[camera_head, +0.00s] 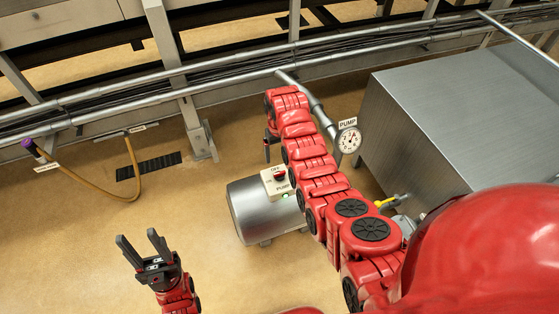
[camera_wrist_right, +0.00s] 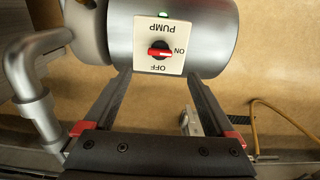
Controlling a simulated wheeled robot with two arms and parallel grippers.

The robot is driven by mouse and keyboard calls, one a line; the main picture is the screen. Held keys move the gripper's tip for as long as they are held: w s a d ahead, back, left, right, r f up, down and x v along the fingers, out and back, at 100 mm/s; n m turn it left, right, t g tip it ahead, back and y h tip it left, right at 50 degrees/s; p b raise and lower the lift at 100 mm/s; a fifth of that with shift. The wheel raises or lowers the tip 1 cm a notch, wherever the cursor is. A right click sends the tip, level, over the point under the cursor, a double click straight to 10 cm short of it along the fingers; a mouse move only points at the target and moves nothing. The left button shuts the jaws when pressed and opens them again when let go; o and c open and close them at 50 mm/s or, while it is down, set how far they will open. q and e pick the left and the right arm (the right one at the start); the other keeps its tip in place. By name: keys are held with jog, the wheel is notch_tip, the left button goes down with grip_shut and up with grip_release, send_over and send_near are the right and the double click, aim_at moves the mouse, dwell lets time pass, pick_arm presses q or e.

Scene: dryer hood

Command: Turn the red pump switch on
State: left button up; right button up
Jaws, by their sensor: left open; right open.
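The red pump switch (camera_wrist_right: 160,53) sits on a cream plate marked PUMP, ON and OFF, upside down in the right wrist view. Its handle lies crosswise, in line with the ON mark. A green lamp (camera_wrist_right: 163,14) glows at the plate's edge. In the head view the switch (camera_head: 280,176) is on top of a steel cylinder (camera_head: 258,212). My right gripper (camera_wrist_right: 158,75) is open and empty, its fingertips on either side of the plate's OFF edge; contact cannot be told. My left gripper (camera_head: 142,249) is open and empty, well left of the cylinder.
A pressure gauge (camera_head: 348,140) on a pipe and a large steel box (camera_head: 455,115) stand right of my right arm. A yellow hose (camera_head: 137,170) hangs at the left above a black floor grate (camera_head: 148,166). Pipes run along the back. Floor between left gripper and cylinder is clear.

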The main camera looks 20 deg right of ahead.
notch_tip(320, 180, up, 7)
jog(key=shift+p, duration=0.3)
jog(key=shift+w, duration=0.1)
